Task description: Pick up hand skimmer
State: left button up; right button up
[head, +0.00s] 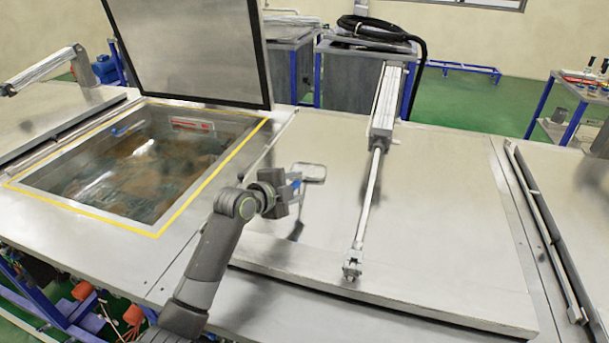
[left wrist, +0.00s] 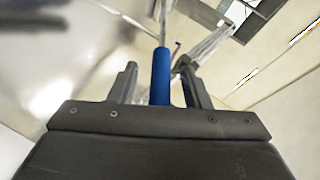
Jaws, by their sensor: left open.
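The hand skimmer has a flat, pale rectangular head (head: 312,172) over the closed grey lid in the head view. Its blue handle (left wrist: 161,75) stands out in the left wrist view, with a thin rod running on from its far end. My left gripper (head: 295,190) is at the handle end of the skimmer. In the left wrist view its two fingers are apart (left wrist: 158,85), with the blue handle between them. The gripper hides part of the handle in the head view.
An open tank (head: 60,200) of murky liquid with a yellow rim lies left, its dark-edged lid (head: 185,50) raised behind. A pneumatic cylinder (head: 383,105) with a long rod crosses the closed lid (head: 450,220) to my gripper's right. The lid beyond it is clear.

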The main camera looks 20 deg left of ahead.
pick_arm(q)
jog(key=shift+r, duration=0.1)
grip_shut()
